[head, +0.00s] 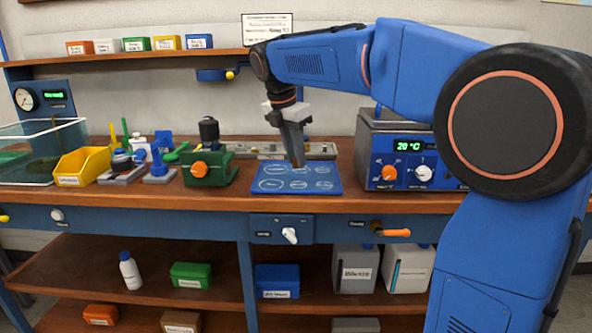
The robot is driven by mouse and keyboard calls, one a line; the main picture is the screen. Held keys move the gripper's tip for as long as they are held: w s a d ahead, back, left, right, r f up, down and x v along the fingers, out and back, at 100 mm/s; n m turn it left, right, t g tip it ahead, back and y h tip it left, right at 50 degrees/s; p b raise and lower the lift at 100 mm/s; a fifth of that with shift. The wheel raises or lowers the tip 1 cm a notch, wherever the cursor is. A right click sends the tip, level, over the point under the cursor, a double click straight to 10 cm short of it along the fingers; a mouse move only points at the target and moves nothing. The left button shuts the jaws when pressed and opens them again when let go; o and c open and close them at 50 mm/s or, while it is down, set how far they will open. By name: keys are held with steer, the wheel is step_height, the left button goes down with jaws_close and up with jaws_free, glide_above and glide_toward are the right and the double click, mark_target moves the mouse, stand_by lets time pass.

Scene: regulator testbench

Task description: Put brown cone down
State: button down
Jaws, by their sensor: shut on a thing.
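My gripper (294,150) hangs straight down over the blue mat (332,188) with white outlines on it. It is shut on a small brown piece, the brown cone (299,163), of which only a little shows below the fingers. The cone is just above or at the mat's far half; I cannot tell whether it touches. The rest of the cone is hidden by the fingers.
A green block with an orange knob (199,168) stands left of the mat, and a blue bath unit reading 20 °C (409,146) stands right. A grey rail (322,150) lies behind. A yellow bin (82,166) and a clear tank (40,150) are far left. The mat's front is clear.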

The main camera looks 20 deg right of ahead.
mark_target(294, 161)
steer(key=shift+f, duration=2.05)
steer(key=c, duration=1.6)
jaws_free()
steer(key=shift+f, duration=0.1)
steer(key=v, duration=1.2)
